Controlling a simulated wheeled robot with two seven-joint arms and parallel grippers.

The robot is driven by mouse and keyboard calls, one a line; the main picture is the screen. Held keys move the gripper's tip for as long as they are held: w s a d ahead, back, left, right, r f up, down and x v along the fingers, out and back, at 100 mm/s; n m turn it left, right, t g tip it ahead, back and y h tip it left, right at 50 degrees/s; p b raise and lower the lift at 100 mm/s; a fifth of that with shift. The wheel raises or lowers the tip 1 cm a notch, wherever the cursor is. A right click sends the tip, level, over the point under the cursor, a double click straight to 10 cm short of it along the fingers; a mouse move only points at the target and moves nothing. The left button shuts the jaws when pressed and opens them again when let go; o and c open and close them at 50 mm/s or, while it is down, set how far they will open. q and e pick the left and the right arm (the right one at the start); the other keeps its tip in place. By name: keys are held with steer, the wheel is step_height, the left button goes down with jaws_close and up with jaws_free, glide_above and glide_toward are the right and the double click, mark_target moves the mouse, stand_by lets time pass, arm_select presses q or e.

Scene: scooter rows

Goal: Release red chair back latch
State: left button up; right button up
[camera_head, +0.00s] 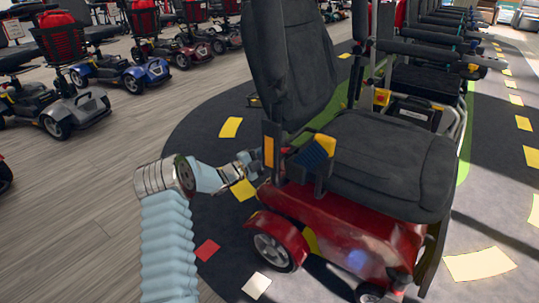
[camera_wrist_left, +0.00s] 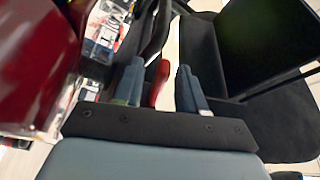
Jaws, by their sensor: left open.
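The red chair (camera_head: 345,225) stands at the middle right in the head view, with a black seat (camera_head: 395,155) and an upright black back (camera_head: 290,65). My left gripper (camera_head: 247,165) is beside the rear of the seat, low near the foot of the back. In the left wrist view its two grey fingers are apart, and a narrow red lever (camera_wrist_left: 160,84), which looks like the back latch, shows between them. I see gaps on both sides of it. The latch cannot be made out in the head view. My right gripper is not in view.
Another black-seated chair (camera_head: 425,85) stands close behind on the right, in a row. Several scooters, such as a blue one (camera_head: 135,72), are parked at the upper left. The wooden floor (camera_head: 90,190) at the left is clear.

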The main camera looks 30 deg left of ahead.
arm_select(q)
steer(key=p+v, duration=0.1)
steer(key=v, duration=1.3)
